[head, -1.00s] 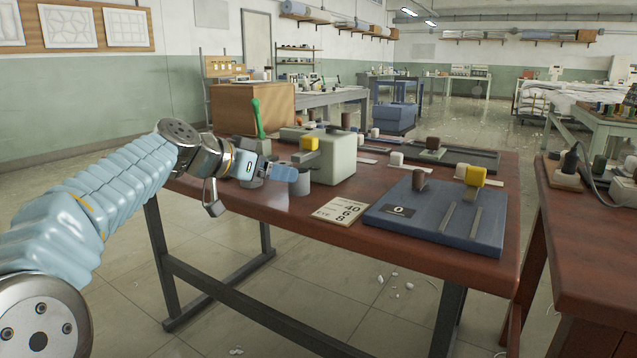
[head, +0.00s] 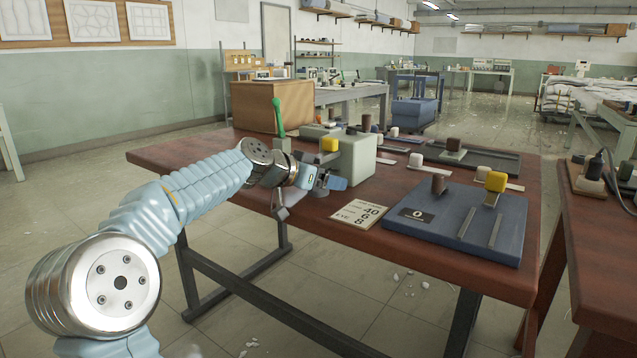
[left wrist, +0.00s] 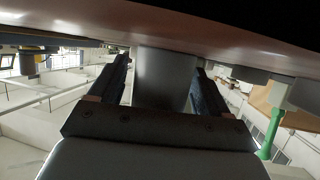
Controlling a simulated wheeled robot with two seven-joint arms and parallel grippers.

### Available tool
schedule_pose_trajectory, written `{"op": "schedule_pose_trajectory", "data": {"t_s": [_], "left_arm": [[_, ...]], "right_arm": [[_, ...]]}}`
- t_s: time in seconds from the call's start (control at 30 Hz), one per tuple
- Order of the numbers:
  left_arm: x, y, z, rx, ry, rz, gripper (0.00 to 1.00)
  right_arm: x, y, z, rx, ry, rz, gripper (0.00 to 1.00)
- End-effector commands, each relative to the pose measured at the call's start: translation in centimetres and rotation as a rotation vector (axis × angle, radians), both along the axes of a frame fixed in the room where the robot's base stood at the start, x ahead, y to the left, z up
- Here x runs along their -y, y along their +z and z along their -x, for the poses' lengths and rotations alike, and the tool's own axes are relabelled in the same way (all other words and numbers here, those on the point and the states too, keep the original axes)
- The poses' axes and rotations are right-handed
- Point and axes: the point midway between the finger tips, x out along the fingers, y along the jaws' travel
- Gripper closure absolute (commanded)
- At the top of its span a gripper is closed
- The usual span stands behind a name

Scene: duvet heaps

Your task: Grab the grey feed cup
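The grey feed cup (left wrist: 165,75) is in the left wrist view, between the two fingers of my left gripper (left wrist: 162,72). The picture is upside down there, with the table along the top. The fingers are apart, one on each side of the cup, and a gap shows beside it. In the head view my left gripper (head: 328,182) is low over the near left part of the table and mostly hides the cup. My right gripper is not in view.
A grey-green machine block (head: 355,155) with a yellow knob stands close behind my gripper. A green handle (head: 278,117) rises to its left. A number card (head: 360,213) and a blue board (head: 460,225) lie to the right on the brown table (head: 190,153).

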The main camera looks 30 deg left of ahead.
Motion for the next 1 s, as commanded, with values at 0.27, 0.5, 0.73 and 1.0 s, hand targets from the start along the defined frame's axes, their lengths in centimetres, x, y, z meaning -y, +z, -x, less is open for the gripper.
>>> {"op": "schedule_pose_trajectory", "data": {"t_s": [0.27, 0.5, 0.73, 1.0], "left_arm": [[0.0, 0.0, 0.0, 0.0, 0.0, 0.0, 0.66], [0.0, 0.0, 0.0, 0.0, 0.0, 0.0, 0.83], [0.1, 0.3, 0.0, 0.0, 0.0, 0.0, 0.83], [0.5, 1.3, 0.0, 0.001, -0.002, 0.001, 0.83]], "right_arm": [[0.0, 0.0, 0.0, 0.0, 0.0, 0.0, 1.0], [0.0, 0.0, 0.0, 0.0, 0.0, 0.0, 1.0], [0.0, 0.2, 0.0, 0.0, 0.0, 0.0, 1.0], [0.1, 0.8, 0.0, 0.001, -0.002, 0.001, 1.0]]}}
